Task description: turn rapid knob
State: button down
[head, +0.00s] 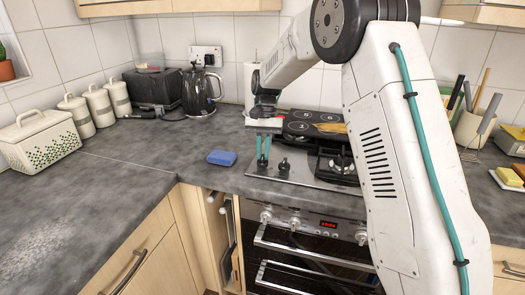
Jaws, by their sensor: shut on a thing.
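My gripper (263,162) points down at the front left corner of the steel gas hob (306,178). Its two teal fingers are close together, shut on a small dark hob knob that they mostly hide. Another black hob knob (284,164) stands uncovered just right of the fingers. No label shows which knob is the rapid one, and the held knob's angle cannot be read.
A blue sponge (222,158) lies on the counter left of the hob. A dark pan with round wells (313,124) sits on the back of the hob. A moka pot (341,165) stands on the right, partly behind my arm. Oven knobs (295,223) are below.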

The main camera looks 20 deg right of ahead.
jog(key=shift+m+t+y, duration=0.3)
jog(key=shift+m, duration=0.7)
jog(key=c, duration=1.5)
grip_release()
jog(key=shift+d+r, duration=0.1)
jog(key=v, duration=0.7)
jog(key=shift+w+d+r, duration=0.1)
jog(key=shift+w+r, duration=0.05)
jog(key=shift+r, duration=0.15)
